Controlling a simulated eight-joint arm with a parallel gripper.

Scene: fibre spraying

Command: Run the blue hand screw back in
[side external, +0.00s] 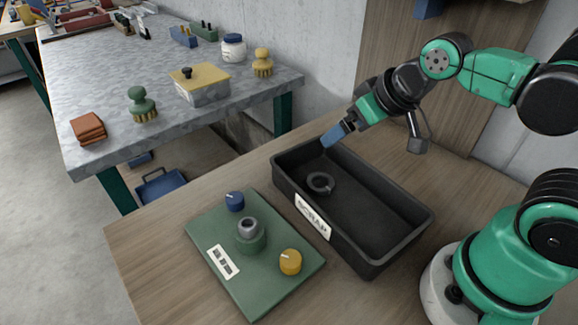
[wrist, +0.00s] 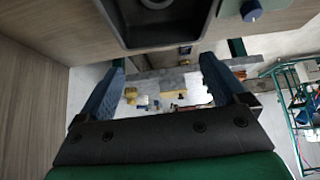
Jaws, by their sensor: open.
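The blue hand screw (side external: 235,201) is a short knob with a pale mark on top, standing at the far corner of a green plate (side external: 265,297). It also shows at the top right of the wrist view (wrist: 251,12). A yellow hand screw (side external: 290,262) stands at the plate's right side. Between them a grey ring (side external: 249,229) sits on a round green boss. My gripper (side external: 331,137) is over the far end of the black scrap tray, away from the blue screw. In the wrist view its blue fingers (wrist: 162,80) are apart with nothing between them.
The black scrap tray (side external: 385,245) stands right of the plate, with a dark ring (side external: 321,184) inside. Behind is a grey bench (side external: 110,75) with brushes, a yellow-lidded box and a jar. The wooden table is bare in front of the plate.

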